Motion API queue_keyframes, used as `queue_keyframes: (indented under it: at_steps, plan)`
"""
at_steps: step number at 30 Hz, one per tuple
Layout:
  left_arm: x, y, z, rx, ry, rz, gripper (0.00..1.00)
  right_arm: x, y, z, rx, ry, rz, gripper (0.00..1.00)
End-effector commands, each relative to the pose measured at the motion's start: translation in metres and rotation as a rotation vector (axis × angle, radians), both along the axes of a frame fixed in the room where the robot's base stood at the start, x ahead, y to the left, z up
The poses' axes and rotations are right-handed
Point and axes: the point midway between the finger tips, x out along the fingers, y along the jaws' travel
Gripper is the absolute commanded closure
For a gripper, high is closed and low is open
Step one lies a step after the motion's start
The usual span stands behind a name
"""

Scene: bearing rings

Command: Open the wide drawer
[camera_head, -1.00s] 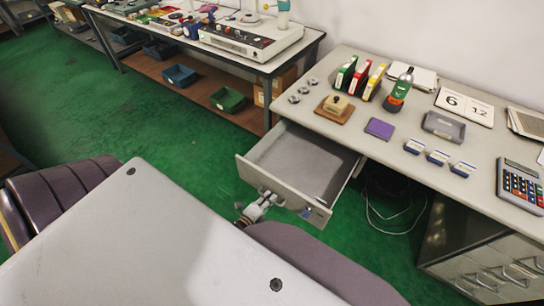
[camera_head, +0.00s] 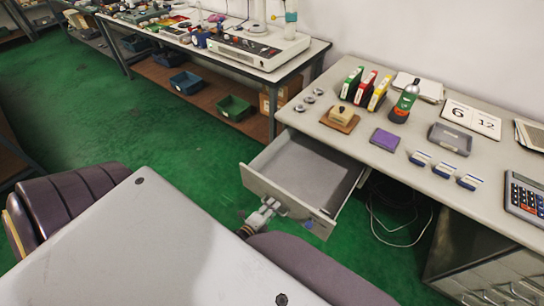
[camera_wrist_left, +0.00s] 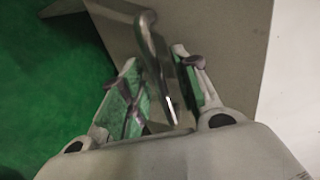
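The wide drawer (camera_head: 305,171) is pulled well out from under the desk (camera_head: 340,135); its inside looks empty. Its pale front panel (camera_head: 318,219) faces me. My left gripper (camera_head: 272,206) is at the handle on that front panel. In the left wrist view, the dark curved handle (camera_wrist_left: 153,50) runs between the two fingers of my left gripper (camera_wrist_left: 158,72). The fingers stand apart, with gaps visible on both sides of the handle. Whether either finger touches it lower down is unclear. My right gripper is not in view.
Cables (camera_head: 398,225) lie below. Green floor (camera_head: 160,130) is clear to the left.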

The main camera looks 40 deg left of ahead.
Motion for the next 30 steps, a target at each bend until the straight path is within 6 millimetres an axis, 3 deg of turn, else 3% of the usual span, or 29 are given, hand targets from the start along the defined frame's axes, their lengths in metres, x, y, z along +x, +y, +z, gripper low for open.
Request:
queue_keyframes:
  at_steps: [8, 30]
  plan:
    - [-0.017, 0.0, 0.003, 0.0, 0.002, 0.0, 0.69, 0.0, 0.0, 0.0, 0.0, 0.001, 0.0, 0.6]
    - [-0.091, 0.003, 0.019, 0.0, 0.002, 0.001, 0.69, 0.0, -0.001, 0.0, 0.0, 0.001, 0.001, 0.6]
